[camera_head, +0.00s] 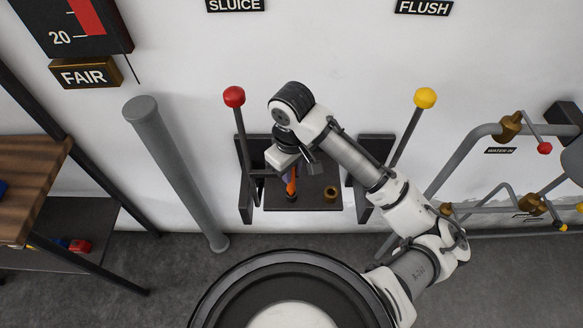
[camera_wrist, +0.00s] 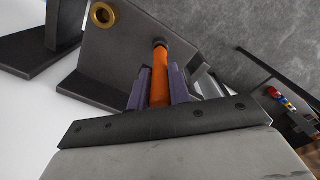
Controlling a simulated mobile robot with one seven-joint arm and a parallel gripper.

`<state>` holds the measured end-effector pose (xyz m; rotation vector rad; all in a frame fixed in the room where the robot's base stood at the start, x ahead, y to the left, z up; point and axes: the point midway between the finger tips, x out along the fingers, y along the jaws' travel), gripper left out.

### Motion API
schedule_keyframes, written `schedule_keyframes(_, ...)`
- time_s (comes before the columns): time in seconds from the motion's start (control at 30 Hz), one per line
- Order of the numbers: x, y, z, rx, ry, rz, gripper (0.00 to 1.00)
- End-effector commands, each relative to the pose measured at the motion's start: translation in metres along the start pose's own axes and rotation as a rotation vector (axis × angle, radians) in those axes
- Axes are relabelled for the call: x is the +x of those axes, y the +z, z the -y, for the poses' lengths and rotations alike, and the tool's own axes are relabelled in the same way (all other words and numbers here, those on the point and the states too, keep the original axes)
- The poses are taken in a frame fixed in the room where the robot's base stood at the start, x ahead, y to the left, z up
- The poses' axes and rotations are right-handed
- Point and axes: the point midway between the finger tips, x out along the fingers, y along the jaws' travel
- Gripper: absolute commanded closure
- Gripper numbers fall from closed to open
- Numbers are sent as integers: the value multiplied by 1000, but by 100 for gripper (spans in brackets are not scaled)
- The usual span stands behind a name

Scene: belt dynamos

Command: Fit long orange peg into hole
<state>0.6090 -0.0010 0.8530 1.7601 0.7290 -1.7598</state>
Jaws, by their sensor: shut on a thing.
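The long orange peg (camera_wrist: 160,84) is between the two purple fingers of my gripper (camera_wrist: 159,78), which is shut on it. The peg has a dark tip that points away from the wrist, toward the dark plate (camera_wrist: 128,42). A brass-ringed hole (camera_wrist: 103,14) is in the plate, left of the peg and apart from it. In the head view, the peg (camera_head: 291,186) stands roughly upright under my gripper (camera_head: 288,175), left of the brass ring (camera_head: 330,193). I cannot tell whether the tip touches the plate or sits in something there.
A red-knobbed lever (camera_head: 234,97) stands left of the plate and a yellow-knobbed lever (camera_head: 425,98) right of it. Dark upright panels flank the plate. A grey pipe (camera_head: 175,170) leans at left, beside a wooden shelf (camera_head: 30,185). Pipes with brass valves (camera_head: 508,126) are at right.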

Motion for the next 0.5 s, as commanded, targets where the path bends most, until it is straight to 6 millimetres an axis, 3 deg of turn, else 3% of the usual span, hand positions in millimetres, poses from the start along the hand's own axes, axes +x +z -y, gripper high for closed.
schedule_keyframes(0.47, 13, 0, 0, 1, 0, 0, 100)
schedule_keyframes(0.5, 12, 0, 0, 1, 0, 0, 76)
